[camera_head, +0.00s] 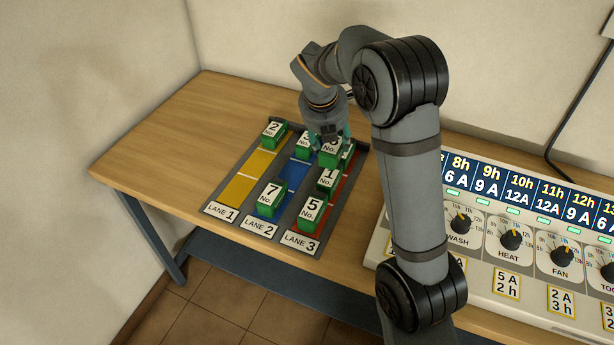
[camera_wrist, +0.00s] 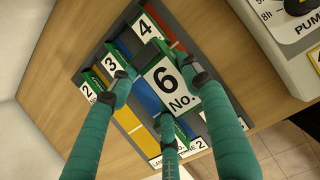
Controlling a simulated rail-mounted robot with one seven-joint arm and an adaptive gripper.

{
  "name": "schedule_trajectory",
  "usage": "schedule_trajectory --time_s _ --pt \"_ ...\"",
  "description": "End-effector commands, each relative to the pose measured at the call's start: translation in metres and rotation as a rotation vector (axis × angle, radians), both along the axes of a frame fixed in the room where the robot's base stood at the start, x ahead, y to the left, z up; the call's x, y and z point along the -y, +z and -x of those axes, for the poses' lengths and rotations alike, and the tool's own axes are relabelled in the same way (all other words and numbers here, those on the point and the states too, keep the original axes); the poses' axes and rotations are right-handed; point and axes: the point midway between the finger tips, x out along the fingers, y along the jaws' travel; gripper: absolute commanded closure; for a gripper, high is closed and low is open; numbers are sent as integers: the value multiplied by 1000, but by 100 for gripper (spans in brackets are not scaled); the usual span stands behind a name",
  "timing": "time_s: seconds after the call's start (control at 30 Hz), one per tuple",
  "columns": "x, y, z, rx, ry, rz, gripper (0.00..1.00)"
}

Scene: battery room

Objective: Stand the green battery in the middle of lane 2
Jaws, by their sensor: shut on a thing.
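My gripper (camera_wrist: 165,95) has teal fingers closed around a green battery labelled No. 6 (camera_wrist: 170,85). In the head view this battery (camera_head: 331,154) appears held above the far part of the tray, around lanes 2 and 3; its exact height is hard to tell. Lane 2 is the blue middle strip (camera_head: 286,173), and its middle stretch is bare. Battery 3 (camera_head: 302,154) stands at lane 2's far end, battery 7 (camera_head: 269,203) at its near end. In the wrist view, the held battery and fingers hide part of the tray.
Battery 2 (camera_head: 272,138) stands at the far end of yellow lane 1. In red lane 3 stand battery 1 (camera_head: 326,183), battery 5 (camera_head: 309,213) and, at the far end, battery 4 (camera_wrist: 146,25). A control panel (camera_head: 510,230) is at the right. The table's left side (camera_head: 165,150) is clear.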

Motion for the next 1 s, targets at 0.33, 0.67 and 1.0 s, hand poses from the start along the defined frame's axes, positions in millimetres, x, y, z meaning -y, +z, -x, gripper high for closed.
schedule_trajectory --time_s 0.33,0.67,1.0 --pt "-63 -40 -23 -11 0 6 100" --pt "-103 -66 -41 -9 -4 3 100" --pt "-104 -103 -42 -11 -5 5 100"
